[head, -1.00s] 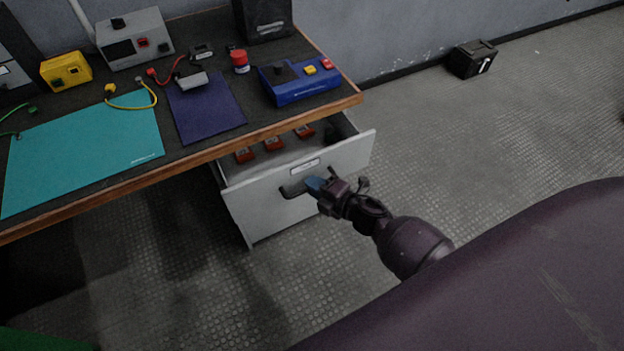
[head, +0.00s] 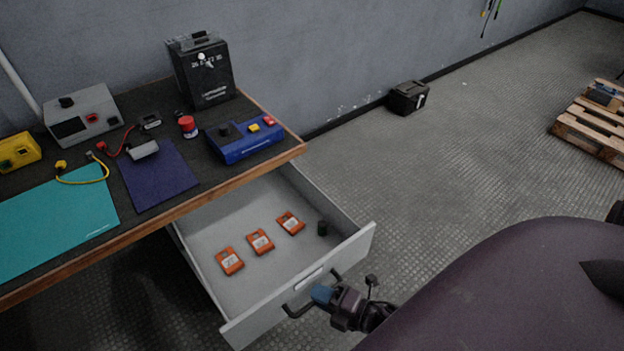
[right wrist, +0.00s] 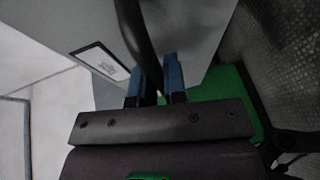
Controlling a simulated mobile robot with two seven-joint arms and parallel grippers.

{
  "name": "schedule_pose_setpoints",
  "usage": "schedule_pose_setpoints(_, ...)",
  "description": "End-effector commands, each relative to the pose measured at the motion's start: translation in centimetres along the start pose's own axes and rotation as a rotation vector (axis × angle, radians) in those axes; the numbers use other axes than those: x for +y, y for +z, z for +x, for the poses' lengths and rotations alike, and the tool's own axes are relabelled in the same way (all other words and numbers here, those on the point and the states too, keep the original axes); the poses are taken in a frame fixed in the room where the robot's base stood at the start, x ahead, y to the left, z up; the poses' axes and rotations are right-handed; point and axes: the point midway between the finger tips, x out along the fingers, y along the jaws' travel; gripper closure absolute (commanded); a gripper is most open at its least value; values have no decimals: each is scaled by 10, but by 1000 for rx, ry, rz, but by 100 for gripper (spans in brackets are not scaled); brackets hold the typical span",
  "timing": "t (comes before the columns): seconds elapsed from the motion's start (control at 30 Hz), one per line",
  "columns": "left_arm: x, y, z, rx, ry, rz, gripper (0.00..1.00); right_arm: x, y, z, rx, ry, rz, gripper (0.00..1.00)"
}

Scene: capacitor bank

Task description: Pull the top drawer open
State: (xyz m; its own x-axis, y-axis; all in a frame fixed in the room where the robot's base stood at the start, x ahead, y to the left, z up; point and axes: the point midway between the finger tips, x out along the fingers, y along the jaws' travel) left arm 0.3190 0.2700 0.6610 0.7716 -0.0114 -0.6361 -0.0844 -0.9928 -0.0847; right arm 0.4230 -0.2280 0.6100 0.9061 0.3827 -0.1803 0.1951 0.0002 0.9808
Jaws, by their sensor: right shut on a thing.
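The top drawer (head: 345,252) is light grey and stands well out from under the workbench. Its dark bar handle (head: 296,311) is on the front panel, near a label. My right gripper (head: 322,293), with blue fingertips, is at the handle's right part. In the right wrist view the dark handle (right wrist: 140,45) runs between the blue fingers (right wrist: 158,82), and the gripper is shut on it. The drawer front with its white label (right wrist: 100,60) lies just beyond. My left gripper is not in view.
The bench top (head: 205,185) holds a blue box (head: 240,142), mats and cables. A black case (head: 408,97) and a pallet (head: 592,130) stand on the otherwise open floor.

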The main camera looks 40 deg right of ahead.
Motion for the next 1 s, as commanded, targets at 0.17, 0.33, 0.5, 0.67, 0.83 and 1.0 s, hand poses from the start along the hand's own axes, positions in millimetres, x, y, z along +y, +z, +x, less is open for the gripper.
schedule_pose_setpoints(0.17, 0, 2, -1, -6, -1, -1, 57, -1, -2, -6, -2, 0, 0, 100)
schedule_pose_setpoints(0.33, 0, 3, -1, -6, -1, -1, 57, -1, -2, -6, -1, 0, 0, 100)
schedule_pose_setpoints(0.5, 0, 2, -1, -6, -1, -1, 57, -1, -2, -6, -1, 0, 0, 86)
schedule_pose_setpoints(0.67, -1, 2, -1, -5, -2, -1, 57, -1, -2, -6, -1, 0, 0, 63)
schedule_pose_setpoints(0.83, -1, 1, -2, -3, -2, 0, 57, -1, -2, -6, 0, 0, 0, 63)
schedule_pose_setpoints(1.0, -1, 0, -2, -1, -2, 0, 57, -1, -2, -6, 0, 0, 0, 63)
